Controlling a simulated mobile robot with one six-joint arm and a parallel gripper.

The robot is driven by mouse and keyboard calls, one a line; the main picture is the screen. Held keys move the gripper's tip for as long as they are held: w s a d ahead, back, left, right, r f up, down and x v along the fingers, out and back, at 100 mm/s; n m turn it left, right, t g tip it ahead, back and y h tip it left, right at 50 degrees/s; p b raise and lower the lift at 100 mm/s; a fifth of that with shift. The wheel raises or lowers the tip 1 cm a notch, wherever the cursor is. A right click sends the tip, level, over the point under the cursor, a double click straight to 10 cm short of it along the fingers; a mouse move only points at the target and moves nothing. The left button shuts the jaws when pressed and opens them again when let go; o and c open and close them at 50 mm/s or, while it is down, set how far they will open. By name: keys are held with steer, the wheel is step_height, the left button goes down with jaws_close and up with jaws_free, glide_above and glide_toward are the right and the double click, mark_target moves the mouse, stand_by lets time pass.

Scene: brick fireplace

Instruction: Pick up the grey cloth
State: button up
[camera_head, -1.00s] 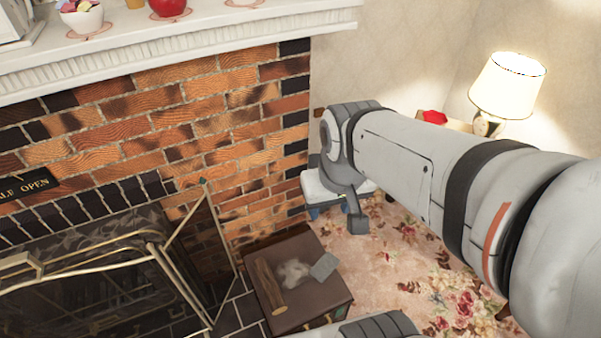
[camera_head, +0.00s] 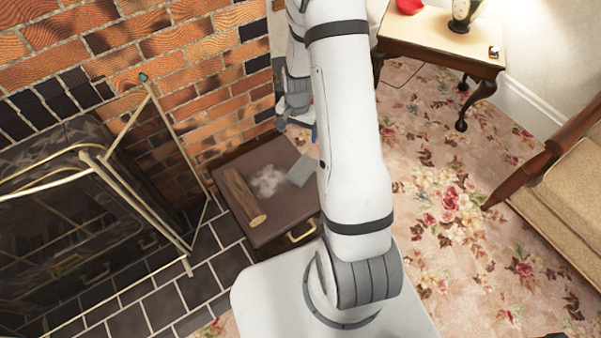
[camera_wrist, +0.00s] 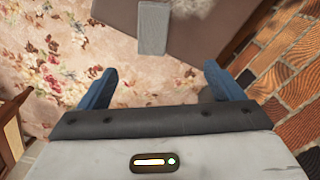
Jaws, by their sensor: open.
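A crumpled pale grey, cloth-like heap (camera_head: 268,181) lies on top of a brown chest (camera_head: 285,232). Only its edge shows at the top of the wrist view (camera_wrist: 185,5). A flat grey rectangular piece (camera_head: 302,170) lies beside it at the chest's edge, and it also shows in the wrist view (camera_wrist: 153,28). I cannot tell for sure which of the two is the grey cloth. My gripper (camera_wrist: 158,72) is open and empty, its blue fingers apart over the floor side of the chest. In the head view my arm mostly hides it.
A wooden log (camera_head: 243,195) lies on the chest, left of the heap. A fireplace screen (camera_head: 150,165) and brick wall (camera_head: 215,80) stand left and behind. A side table (camera_head: 440,35) and a sofa (camera_head: 570,190) are on the right. Flowered carpet (camera_head: 450,240) is open between.

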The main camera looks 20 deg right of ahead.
steer(key=m+b, duration=0.2)
steer(key=b, duration=0.1)
glide_above(302, 168)
steer(key=f, duration=1.7)
steer(key=shift+s+d, duration=0.1)
steer(key=shift+d, duration=0.1)
step_height(302, 168, down, 5)
steer(key=shift+a+f+b, duration=0.1)
steer(key=shift+f+b, duration=0.05)
steer(key=shift+b, duration=1.05)
steer(key=c, duration=1.2)
steer(key=shift+o, duration=0.2)
step_height(302, 168, up, 10)
steer(key=p, duration=0.3)
